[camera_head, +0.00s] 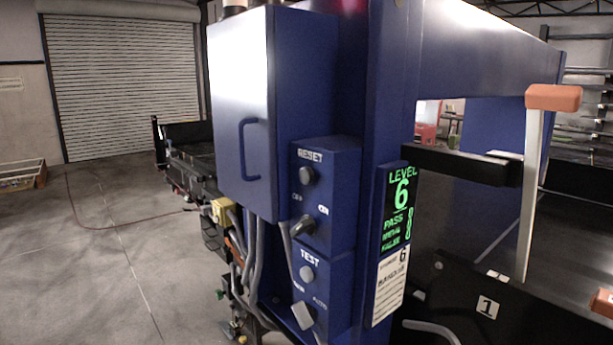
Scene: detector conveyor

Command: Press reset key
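The reset key (306,176) is a round grey button under the white word RESET, on the upper part of a blue control box. The box is mounted on the side of the blue detector frame (392,60). Nothing touches or covers the key. Neither of my grippers shows in the head view.
Below the key are a rotary switch (302,226), a round TEST button (307,272) and another switch (303,316). A blue cabinet (240,110) juts out left of the key. A lit green display (399,208) is at right. The floor at left is open.

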